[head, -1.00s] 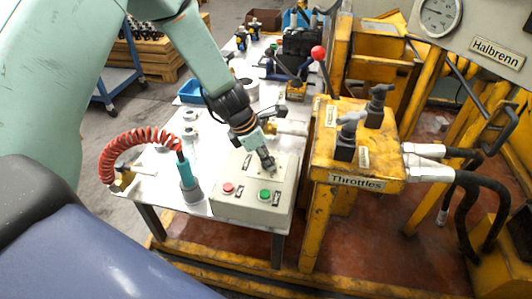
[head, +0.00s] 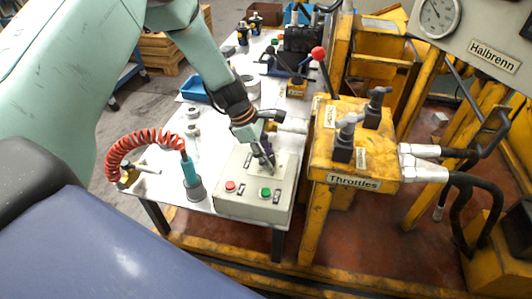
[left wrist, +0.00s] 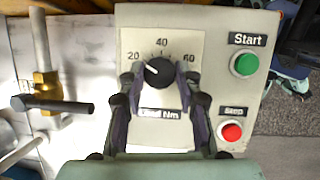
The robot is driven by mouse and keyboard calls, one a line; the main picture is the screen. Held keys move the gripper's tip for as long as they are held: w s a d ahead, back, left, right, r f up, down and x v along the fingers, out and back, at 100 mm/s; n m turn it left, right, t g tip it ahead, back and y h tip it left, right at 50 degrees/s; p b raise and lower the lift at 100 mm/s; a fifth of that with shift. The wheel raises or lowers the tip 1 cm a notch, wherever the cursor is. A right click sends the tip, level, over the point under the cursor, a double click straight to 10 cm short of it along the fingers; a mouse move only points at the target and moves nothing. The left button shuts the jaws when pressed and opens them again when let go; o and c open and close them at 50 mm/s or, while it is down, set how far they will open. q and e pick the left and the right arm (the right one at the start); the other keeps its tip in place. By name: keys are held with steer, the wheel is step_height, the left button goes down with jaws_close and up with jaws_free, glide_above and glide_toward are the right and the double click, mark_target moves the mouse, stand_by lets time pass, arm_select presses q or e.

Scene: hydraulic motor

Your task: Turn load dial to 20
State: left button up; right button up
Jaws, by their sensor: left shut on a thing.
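The load dial (left wrist: 158,73) is a black round knob on a pale plate in the left wrist view. Its white mark points up and left, close to the 20 on the scale, which also shows 40 and 60. My left gripper (left wrist: 162,86) has one finger on either side of the dial and is shut on it. The "Load Nm" label below the dial is partly covered by the fingers. In the head view my left gripper (head: 266,163) reaches down to the top of the control box (head: 253,209), and the dial is hidden there. My right gripper is out of view.
The box carries a green Start button (left wrist: 244,64) and a red button (left wrist: 231,131). A yellow throttle stand (head: 325,165) with levers is close to the right. A teal tool (head: 190,175) with a red coiled hose (head: 140,140) stands to the left on the white table.

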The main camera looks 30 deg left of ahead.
arm_select(q)
steer(key=o, duration=1.2)
steer(key=shift+c, duration=0.2)
steer(key=shift+r, duration=0.1)
steer(key=v, duration=1.1)
steer(key=shift+r, duration=0.4)
steer(key=shift+s+a, duration=0.1)
steer(key=shift+s, duration=0.05)
